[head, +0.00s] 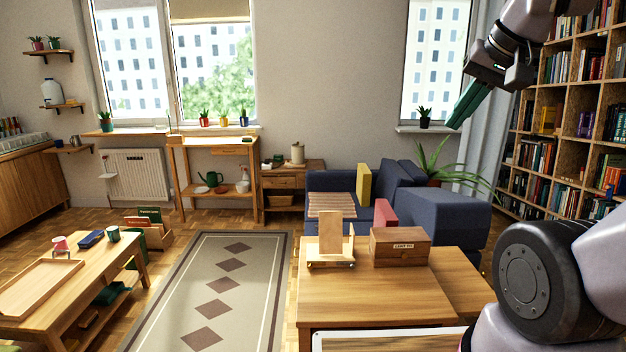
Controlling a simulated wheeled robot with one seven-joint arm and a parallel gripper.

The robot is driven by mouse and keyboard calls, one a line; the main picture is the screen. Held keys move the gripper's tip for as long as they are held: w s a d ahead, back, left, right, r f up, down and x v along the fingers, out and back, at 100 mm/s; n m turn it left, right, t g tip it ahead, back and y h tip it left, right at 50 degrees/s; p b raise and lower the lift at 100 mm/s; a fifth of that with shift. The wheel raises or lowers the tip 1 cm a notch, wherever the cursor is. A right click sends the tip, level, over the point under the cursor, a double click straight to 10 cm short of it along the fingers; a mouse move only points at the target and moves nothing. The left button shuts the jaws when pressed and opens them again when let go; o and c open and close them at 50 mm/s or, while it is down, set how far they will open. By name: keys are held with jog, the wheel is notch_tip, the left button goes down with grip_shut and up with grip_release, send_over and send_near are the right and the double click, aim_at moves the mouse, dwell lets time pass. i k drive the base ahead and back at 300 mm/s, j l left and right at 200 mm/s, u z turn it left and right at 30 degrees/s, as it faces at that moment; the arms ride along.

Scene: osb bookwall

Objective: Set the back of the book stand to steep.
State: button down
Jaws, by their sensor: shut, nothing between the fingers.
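The book stand (331,243) is a small light-wood stand on the far left part of the wooden table in front of me. Its back looks raised, but I cannot tell its exact setting from here. My gripper (461,112) is high at the upper right, well above and to the right of the stand. Its green fingers are shut with nothing between them, and they point down and to the left.
A wooden box (400,247) with a label stands just right of the book stand. The table (375,300) is bare in front of both. A blue sofa (447,215) is behind. A low table (65,300) stands left, beyond a patterned rug (255,265).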

aim_at(330, 222)
jog(key=i+j+z, duration=0.15)
jog(key=j, duration=0.4)
jog(key=i+j+z, duration=0.2)
jog(key=j, duration=0.4)
jog(key=j+z, duration=0.15)
jog(key=j, duration=0.4)
